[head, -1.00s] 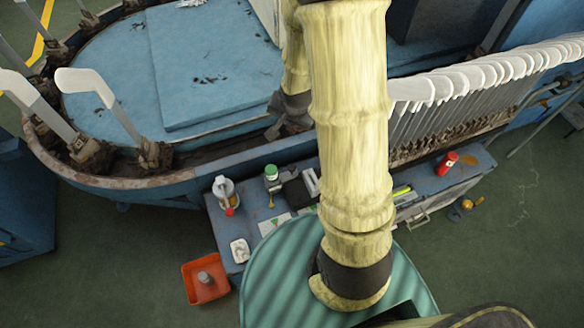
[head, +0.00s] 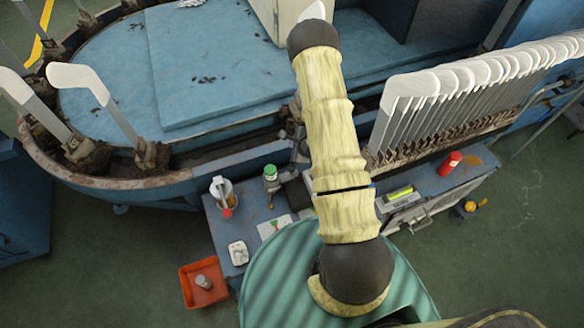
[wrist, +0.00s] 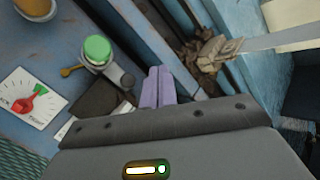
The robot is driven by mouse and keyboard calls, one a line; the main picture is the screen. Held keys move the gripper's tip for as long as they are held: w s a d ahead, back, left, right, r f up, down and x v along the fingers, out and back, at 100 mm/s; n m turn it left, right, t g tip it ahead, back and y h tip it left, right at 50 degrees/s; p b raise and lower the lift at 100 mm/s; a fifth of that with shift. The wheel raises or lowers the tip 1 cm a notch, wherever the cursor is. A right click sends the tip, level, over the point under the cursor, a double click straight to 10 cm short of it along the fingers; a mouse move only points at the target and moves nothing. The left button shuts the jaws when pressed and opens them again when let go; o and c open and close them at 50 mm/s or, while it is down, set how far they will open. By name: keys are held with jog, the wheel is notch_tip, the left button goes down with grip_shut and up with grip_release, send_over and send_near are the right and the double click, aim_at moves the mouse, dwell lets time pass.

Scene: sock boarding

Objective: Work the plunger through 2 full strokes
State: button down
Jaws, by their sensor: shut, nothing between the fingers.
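A small grey device with a round green knob (head: 270,172) stands on the blue bench; it looks like the plunger. In the wrist view its green knob (wrist: 97,49) is at the upper left, with a brass-coloured lever beside it. My gripper (wrist: 159,84) shows there as two pale purple fingers pressed together, empty. They are to the right of the knob and apart from it, over the gap between the bench and the blue machine. In the head view my gripper is mostly hidden behind my arm.
A white dial card with a red pointer (wrist: 32,100) lies left of the knob. A white container (head: 222,190), a red can (head: 449,163) and a white tray (head: 238,253) sit on the bench (head: 222,228). A red-orange bin (head: 188,282) is on the floor. Upright white boards line the machine.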

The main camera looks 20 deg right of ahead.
jog(key=shift+s+f+m+y, duration=0.15)
jog(key=shift+f+m, duration=0.3)
jog(key=shift+f, duration=0.2)
jog(key=shift+s+f+m+y, duration=0.1)
jog(key=shift+f+m+y, duration=0.05)
jog(key=shift+f+m, duration=0.4)
jog(key=shift+f, duration=0.1)
jog(key=b, duration=0.6)
send_over(292, 167)
jog(key=s, duration=0.1)
notch_tip(292, 167, down, 7)
jog(key=shift+d+f, duration=0.1)
jog(key=shift+f+b, duration=0.45)
jog(key=shift+f, duration=0.3)
jog(key=shift+f, duration=0.4)
jog(key=shift+s+f+b, duration=0.1)
jog(key=shift+f+b, duration=0.95)
jog(key=shift+f, duration=0.3)
dwell(1.8)
jog(key=shift+r, duration=0.15)
jog(key=shift+r+p, duration=1.45)
jog(key=shift+r, duration=0.15)
